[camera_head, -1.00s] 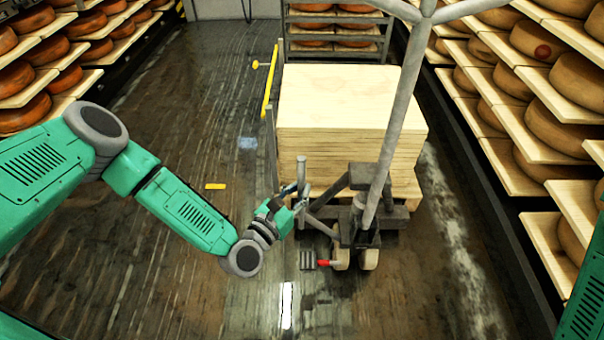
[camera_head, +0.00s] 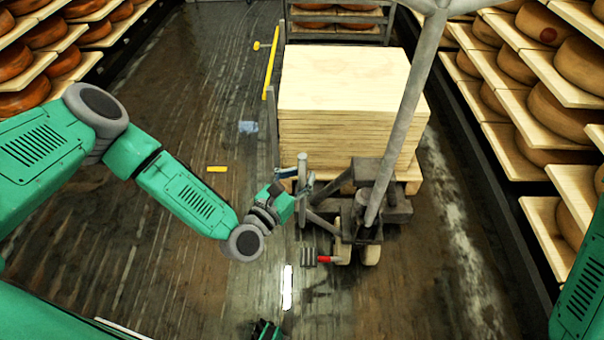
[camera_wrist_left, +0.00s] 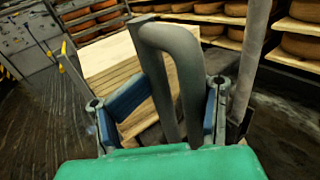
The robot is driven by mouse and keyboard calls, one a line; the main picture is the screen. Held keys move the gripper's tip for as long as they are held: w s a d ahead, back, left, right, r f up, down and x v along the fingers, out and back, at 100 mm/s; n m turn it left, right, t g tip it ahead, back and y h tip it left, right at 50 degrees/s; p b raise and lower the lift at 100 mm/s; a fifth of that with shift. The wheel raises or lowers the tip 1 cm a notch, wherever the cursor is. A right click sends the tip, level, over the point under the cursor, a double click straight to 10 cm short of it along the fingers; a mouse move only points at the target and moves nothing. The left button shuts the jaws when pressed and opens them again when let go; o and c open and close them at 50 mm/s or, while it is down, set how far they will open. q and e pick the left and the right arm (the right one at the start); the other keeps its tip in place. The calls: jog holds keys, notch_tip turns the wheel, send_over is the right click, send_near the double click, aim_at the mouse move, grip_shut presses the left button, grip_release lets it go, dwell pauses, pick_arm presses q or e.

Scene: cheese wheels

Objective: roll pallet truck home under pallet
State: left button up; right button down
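The grey pallet truck (camera_head: 380,208) stands at the near end of the pallet (camera_head: 412,177), its dark body against or just beneath the pallet's near edge. How far its forks reach in is hidden. A stack of pale boards (camera_head: 345,80) rests on the pallet. The truck's tall grey handle post rises toward me. My left gripper (camera_head: 300,192) is at a short upright grey bar on the truck's left side. In the left wrist view, its fingers (camera_wrist_left: 160,108) stand on both sides of a looped grey bar (camera_wrist_left: 182,60); firm contact is unclear.
Shelves of cheese wheels line the left (camera_head: 70,35) and right (camera_head: 545,100). A rack (camera_head: 335,32) stands behind the boards. A yellow bar (camera_head: 271,75) rises at the stack's left. The wet floor (camera_head: 150,255) on the left is open, with a yellow mark (camera_head: 217,169).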

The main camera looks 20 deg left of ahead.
pick_arm(q)
jog(key=p+v, duration=0.1)
jog(key=v, duration=1.5)
dwell(1.0)
jog(key=shift+a, duration=0.15)
dwell(0.3)
